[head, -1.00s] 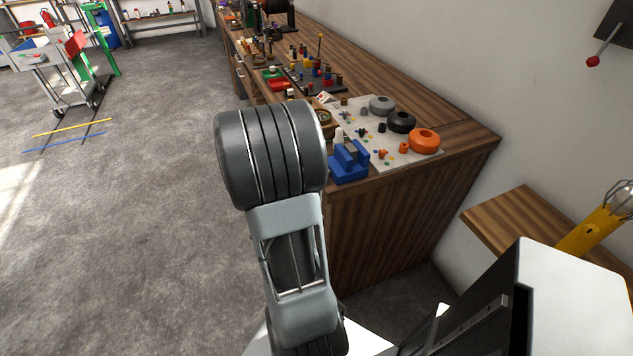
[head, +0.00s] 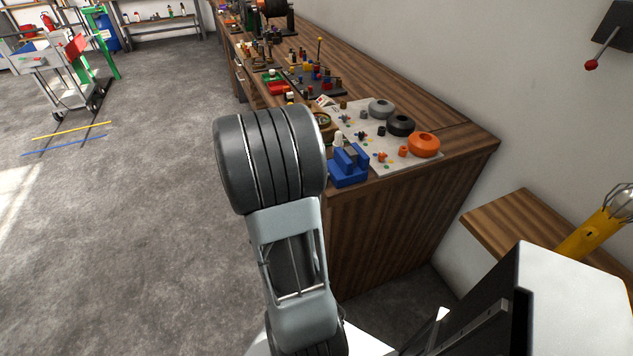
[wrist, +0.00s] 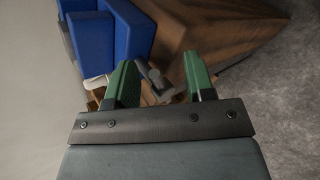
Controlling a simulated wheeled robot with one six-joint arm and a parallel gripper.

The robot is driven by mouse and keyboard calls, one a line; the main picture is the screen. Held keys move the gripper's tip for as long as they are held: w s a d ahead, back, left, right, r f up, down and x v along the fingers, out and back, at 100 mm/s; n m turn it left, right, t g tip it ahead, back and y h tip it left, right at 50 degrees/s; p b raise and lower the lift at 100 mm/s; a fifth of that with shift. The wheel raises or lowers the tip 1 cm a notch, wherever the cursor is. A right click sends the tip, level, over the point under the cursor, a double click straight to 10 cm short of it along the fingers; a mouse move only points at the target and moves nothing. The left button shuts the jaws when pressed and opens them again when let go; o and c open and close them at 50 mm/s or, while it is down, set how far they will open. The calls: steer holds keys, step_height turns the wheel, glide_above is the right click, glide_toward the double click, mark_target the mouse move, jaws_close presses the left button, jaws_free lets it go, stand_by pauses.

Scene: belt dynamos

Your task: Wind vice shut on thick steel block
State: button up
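The blue vice (head: 348,172) stands at the near end of the workbench, with the grey steel block (head: 351,154) between its jaws. A grey bar-like part (wrist: 153,80), seemingly the vice's handle, shows between or just beyond the fingers. Contact with it cannot be made out. In the head view my arm hides the gripper.
A light board (head: 385,160) with grey, black and orange round parts lies right of the vice. Other small fixtures stand farther along the workbench (head: 430,112). A wooden shelf (head: 510,222) with a yellow lamp (head: 590,235) is at the right.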

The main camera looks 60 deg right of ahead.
steer(key=v, duration=1.3)
steer(key=shift+a+r+p, duration=0.15)
steer(key=shift+a+p, duration=0.05)
steer(key=shift+p, duration=0.1)
steer(key=shift+w, duration=0.1)
steer(key=w+a+f+n+t+y+p, duration=0.1)
steer(key=a+t+y+p, duration=0.3)
steer(key=a, duration=1.4)
steer(key=t+y, duration=0.2)
steer(key=t, duration=0.2)
steer(key=shift+a+f+y, duration=0.2)
steer(key=shift+a+y, duration=0.05)
steer(key=shift+y, duration=0.05)
steer(key=a+r, duration=0.1)
steer(key=a, duration=0.1)
steer(key=s+a+r+n+t+y+p, duration=0.1)
steer(key=a+r, duration=0.1)
steer(key=a+r+t+p, duration=0.1)
steer(key=a, duration=0.1)
steer(key=shift+s+r+y, duration=0.2)
steer(key=shift+s+y, duration=0.05)
steer(key=shift+y, duration=0.05)
steer(key=shift+c, duration=1.1)
steer(key=shift+a+r+n, duration=0.15)
steer(key=shift+r+n, duration=0.05)
steer(key=shift+n, duration=0.1)
steer(key=shift+c, duration=0.8)
